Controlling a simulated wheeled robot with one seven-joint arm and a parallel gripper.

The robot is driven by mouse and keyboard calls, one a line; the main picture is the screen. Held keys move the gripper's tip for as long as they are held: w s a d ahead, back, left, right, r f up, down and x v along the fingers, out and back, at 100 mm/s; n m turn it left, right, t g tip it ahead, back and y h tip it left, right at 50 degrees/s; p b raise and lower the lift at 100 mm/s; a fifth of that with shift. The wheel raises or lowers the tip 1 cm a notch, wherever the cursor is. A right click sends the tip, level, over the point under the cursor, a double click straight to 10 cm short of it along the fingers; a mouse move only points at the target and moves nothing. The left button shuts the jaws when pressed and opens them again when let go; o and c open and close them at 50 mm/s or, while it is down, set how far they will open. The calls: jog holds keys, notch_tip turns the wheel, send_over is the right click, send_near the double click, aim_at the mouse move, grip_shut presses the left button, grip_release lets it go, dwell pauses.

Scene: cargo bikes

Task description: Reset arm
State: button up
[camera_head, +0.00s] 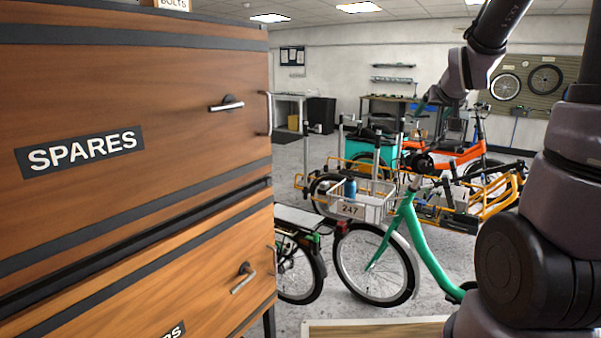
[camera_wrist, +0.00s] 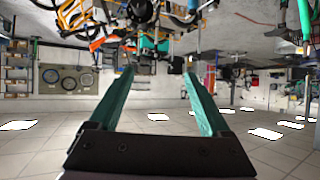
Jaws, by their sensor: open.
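My gripper (camera_wrist: 158,74) is open in the wrist view, its two long green fingers well apart with nothing held between them. The wrist picture looks upside down, with ceiling lights low in it and the bikes at its top. In the head view my dark and grey arm rises along the right side and bends over at the top. Its wrist (camera_head: 455,85) hangs above the bikes at upper right, in the air. The fingers are small and hard to make out there.
A wooden cabinet marked SPARES (camera_head: 86,150) fills the left. A green bike (camera_head: 410,225) with a white basket (camera_head: 352,208) numbered 247 stands ahead, holding a blue bottle (camera_head: 350,189). Orange cargo bikes (camera_head: 468,156) stand behind. A pale-edged board (camera_head: 372,328) lies at the bottom.

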jog(key=s+a+r+g+y, duration=0.1)
jog(key=s+a, duration=0.2)
jog(key=s, duration=0.5)
jog(key=s+a+r+m+g+y, duration=0.1)
jog(key=s+a, duration=0.3)
jog(key=s, duration=0.5)
jog(key=s+a+r+g+y, duration=0.2)
jog(key=s+a, duration=0.2)
jog(key=s, duration=0.5)
jog(key=shift+s+a+m+g, duration=0.2)
jog(key=shift+a+m+g, duration=0.1)
jog(key=shift+m, duration=0.1)
